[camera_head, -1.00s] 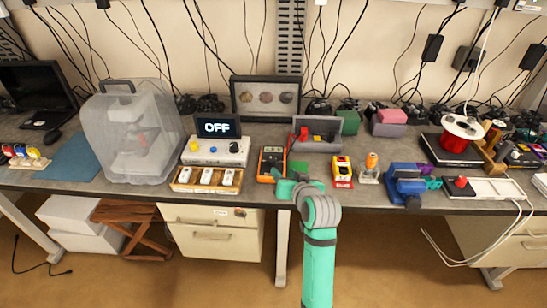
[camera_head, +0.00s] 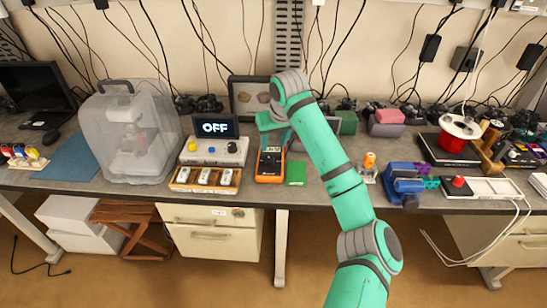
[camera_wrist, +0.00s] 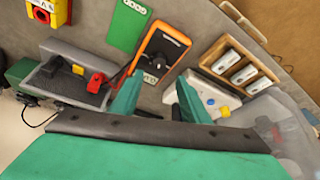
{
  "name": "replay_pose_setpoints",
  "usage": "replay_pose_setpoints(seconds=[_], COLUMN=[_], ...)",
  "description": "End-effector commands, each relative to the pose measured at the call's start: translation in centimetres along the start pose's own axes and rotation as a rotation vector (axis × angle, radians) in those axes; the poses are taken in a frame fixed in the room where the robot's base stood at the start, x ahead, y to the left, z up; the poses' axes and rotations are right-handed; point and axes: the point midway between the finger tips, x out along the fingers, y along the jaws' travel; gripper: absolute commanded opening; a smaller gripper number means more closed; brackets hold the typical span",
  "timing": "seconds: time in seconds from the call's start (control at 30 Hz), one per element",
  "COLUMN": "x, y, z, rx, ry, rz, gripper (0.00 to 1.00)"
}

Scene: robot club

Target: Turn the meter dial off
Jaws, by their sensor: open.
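The meter (camera_head: 270,165) is an orange-edged, dark-faced multimeter on the bench, just right of the white control box. It also shows in the wrist view (camera_wrist: 178,41), with its dark dial (camera_wrist: 157,63) facing the camera. My gripper (camera_wrist: 159,80) is open and empty, its two green fingers on either side of the meter's dial end in the picture. In the head view my gripper (camera_head: 273,130) is above the far end of the meter and partly covers it. Contact with the dial cannot be told, and the dial's setting is too small to read.
A white control box (camera_head: 215,150) with knobs and a screen reading OFF (camera_head: 215,127) stands left of the meter. A wooden switch tray (camera_head: 205,180) lies before it. A green board (camera_head: 296,173) lies right of the meter. A grey open bin (camera_wrist: 75,77) stands close by.

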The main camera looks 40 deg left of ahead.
Motion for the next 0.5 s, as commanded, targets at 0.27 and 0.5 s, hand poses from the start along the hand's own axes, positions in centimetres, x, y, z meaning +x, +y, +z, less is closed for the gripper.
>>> replay_pose_setpoints(seconds=[0.27,0.5], x=[2.3,6.5], y=[0.0,0.0], z=[0.1,0.1], rx=[0.0,0.0], ry=[-0.013,-0.012], rz=[0.004,0.004], gripper=[0.42,0.42])
